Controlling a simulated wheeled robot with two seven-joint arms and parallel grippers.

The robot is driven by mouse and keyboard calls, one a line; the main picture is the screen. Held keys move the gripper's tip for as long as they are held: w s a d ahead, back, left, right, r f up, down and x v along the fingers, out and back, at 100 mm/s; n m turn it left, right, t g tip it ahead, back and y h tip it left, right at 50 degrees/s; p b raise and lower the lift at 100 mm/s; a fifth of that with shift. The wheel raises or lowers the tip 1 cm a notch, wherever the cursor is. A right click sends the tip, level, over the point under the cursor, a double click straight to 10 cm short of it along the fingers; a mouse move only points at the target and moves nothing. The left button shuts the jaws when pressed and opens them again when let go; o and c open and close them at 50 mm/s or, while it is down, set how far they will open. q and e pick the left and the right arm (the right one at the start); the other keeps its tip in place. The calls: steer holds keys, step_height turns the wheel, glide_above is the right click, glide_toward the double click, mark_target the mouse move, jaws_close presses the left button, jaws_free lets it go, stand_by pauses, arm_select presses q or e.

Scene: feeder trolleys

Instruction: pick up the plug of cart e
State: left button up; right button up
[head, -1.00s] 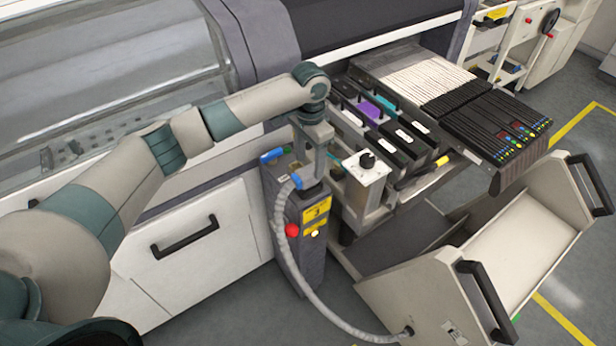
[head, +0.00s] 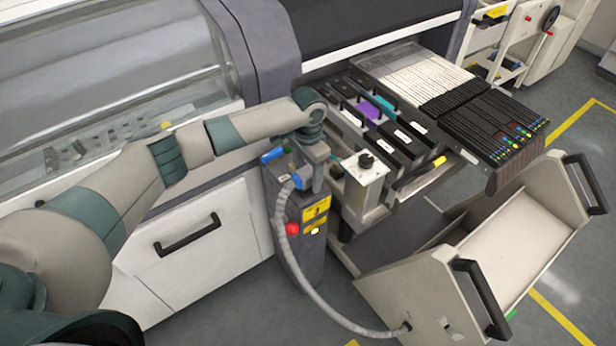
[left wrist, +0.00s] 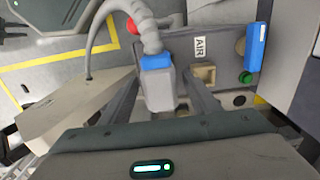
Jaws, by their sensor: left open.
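The plug (left wrist: 158,88) is grey with a blue collar, and a ribbed grey hose runs from it. It sits at the top of a dark grey post (head: 303,235); how far it is seated cannot be told. In the head view its blue collar (head: 297,181) shows beside my left gripper (head: 313,180). In the left wrist view my left gripper (left wrist: 165,82) is open, with one finger on each side of the plug. The hose (head: 300,275) hangs down to a beige cart (head: 425,290) at the lower right. No cart letter is readable. My right gripper is out of view.
A white box with a black knob (head: 362,175) stands close right of the gripper. The post has a red button (head: 292,229). An empty socket (left wrist: 203,73) lies near the AIR label. White machine panels (head: 190,240) are behind my arm. A feeder bank (head: 480,125) is farther right.

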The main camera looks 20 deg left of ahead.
arm_select(q)
jaws_close()
steer(key=shift+r, duration=0.1)
steer(key=shift+w+r+b, duration=0.1)
steer(key=shift+r+b, duration=0.2)
steer(key=shift+r, duration=0.15)
steer(key=r, duration=0.1)
steer(key=r+b, duration=0.1)
steer(key=r, duration=0.1)
steer(key=shift+d+r, duration=0.15)
steer(key=shift+d, duration=0.25)
steer(key=s+d+r+b, duration=0.1)
steer(key=s+d+r, duration=0.1)
steer(key=d, duration=0.3)
steer(key=s+d+r+b, duration=0.2)
steer(key=d+r, duration=0.2)
steer(key=d, duration=0.1)
steer(key=shift+s+r, duration=0.25)
steer(key=shift+r, duration=0.1)
